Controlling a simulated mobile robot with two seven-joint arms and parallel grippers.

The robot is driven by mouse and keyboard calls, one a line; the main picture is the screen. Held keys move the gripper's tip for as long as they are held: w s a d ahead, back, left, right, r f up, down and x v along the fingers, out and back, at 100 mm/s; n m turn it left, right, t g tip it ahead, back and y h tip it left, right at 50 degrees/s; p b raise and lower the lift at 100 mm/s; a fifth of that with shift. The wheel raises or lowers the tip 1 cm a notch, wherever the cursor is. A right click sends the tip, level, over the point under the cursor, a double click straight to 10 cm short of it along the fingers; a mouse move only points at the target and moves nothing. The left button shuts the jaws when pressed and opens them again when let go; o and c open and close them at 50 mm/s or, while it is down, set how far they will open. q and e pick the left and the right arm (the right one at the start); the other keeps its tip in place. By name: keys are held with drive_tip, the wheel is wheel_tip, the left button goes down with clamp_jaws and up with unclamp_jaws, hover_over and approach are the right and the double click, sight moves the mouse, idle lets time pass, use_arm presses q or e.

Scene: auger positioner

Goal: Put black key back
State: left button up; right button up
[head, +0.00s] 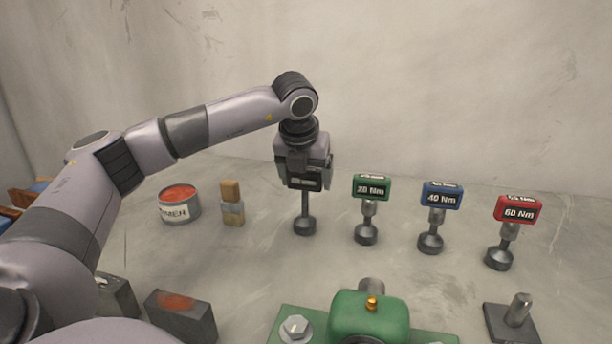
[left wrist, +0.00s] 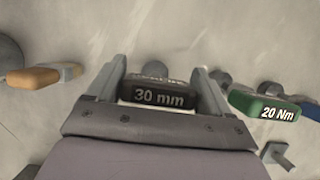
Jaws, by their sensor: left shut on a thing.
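The black key (head: 305,208) stands upright at the left end of a row of keys, its shaft and round foot showing below my left gripper (head: 304,182). My right gripper is not in view.
Green (head: 370,189), blue (head: 441,196) and red (head: 517,209) keys stand in a row to the right. A tin (head: 180,205) and a wooden-handled brush (head: 232,204) are to the left. A green machine housing (head: 368,318) is in front, with a grey post (head: 518,312) on its right.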

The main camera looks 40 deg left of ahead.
use_arm(q)
drive_tip(key=shift+r, duration=0.1)
drive_tip(key=o, duration=1.4)
drive_tip(key=v, duration=1.2)
drive_tip(key=shift+d, duration=0.1)
